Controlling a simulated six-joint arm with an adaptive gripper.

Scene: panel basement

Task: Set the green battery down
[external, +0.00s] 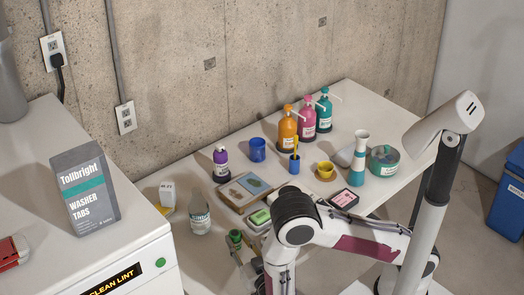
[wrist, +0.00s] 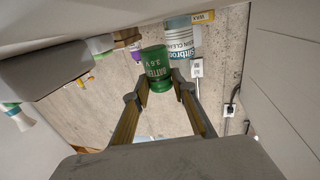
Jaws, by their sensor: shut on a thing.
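The green battery (wrist: 156,68), marked "BATTERY 3.6 V", is between the fingertips of my gripper (wrist: 159,92) in the wrist view. My gripper is shut on it. In the external view the green battery (external: 235,236) shows small at the end of my gripper (external: 241,247), near the front left edge of the white table (external: 375,108). My arm partly hides this area. I cannot tell whether the battery touches anything below it.
On the table are a wooden tray (external: 232,198), a white-labelled bottle (external: 200,219), a purple bottle (external: 221,164), a blue cup (external: 257,149), several pump bottles (external: 287,128) and a pink-topped box (external: 344,199). A washer (external: 130,265) with a grey box (external: 85,188) stands left.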

